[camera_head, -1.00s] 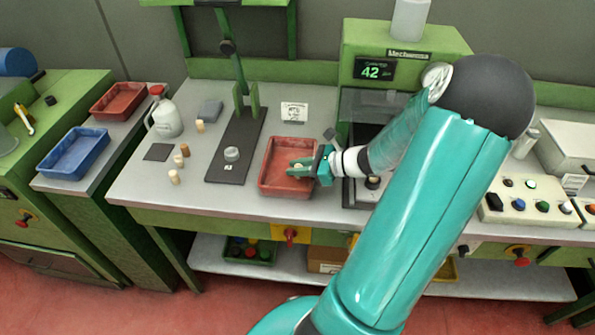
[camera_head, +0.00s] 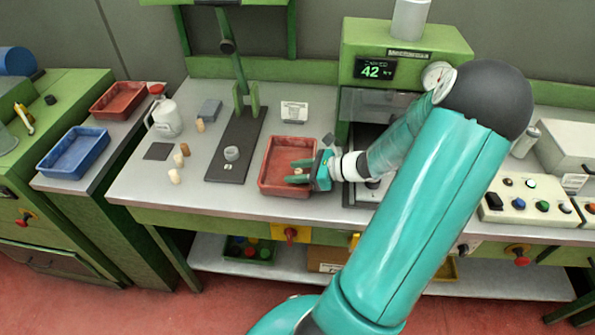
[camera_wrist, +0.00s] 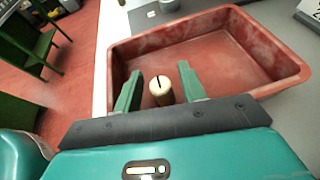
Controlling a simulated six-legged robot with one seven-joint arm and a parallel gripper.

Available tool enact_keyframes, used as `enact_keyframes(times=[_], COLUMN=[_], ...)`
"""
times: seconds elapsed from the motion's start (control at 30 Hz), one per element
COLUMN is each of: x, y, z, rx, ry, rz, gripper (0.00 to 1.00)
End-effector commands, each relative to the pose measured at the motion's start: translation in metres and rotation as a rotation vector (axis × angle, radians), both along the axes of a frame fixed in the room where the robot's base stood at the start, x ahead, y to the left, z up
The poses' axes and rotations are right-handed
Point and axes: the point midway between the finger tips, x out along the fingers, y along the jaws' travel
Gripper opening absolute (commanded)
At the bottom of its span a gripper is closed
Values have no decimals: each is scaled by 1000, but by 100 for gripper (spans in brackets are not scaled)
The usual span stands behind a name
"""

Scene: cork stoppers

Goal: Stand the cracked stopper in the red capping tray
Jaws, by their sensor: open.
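The cracked stopper (camera_wrist: 161,89) is pale cork with a dark crack across its top. In the wrist view it appears to stand upright inside the red capping tray (camera_wrist: 235,53), near one wall. My gripper (camera_wrist: 158,88) is open, with one finger on each side of the stopper and a visible gap to both. The stopper's lower part is partly hidden. In the head view the red tray (camera_head: 288,145) lies on the bench, and my gripper (camera_head: 298,171) is low inside it.
Several other stoppers (camera_head: 185,149) stand on the left of the bench by a dark square pad (camera_head: 158,151). A dark stand base (camera_head: 232,168) with a grey ring is left of the tray. A green machine (camera_head: 400,45) is behind right. A second red tray (camera_head: 119,100) and blue tray (camera_head: 73,153) are far left.

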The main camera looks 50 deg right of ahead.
Motion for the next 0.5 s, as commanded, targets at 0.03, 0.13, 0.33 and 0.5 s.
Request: enact_keyframes(times=[0.03,0.13,0.33,0.5], x=[-1,-10,-44,-73], y=[-1,-7,-25,-40], z=[2,7,22,36], rx=[-2,-3,-4,-3], ry=[0,0,0,1], rz=[-1,-1,-3,-1], gripper=[41,41,41,41])
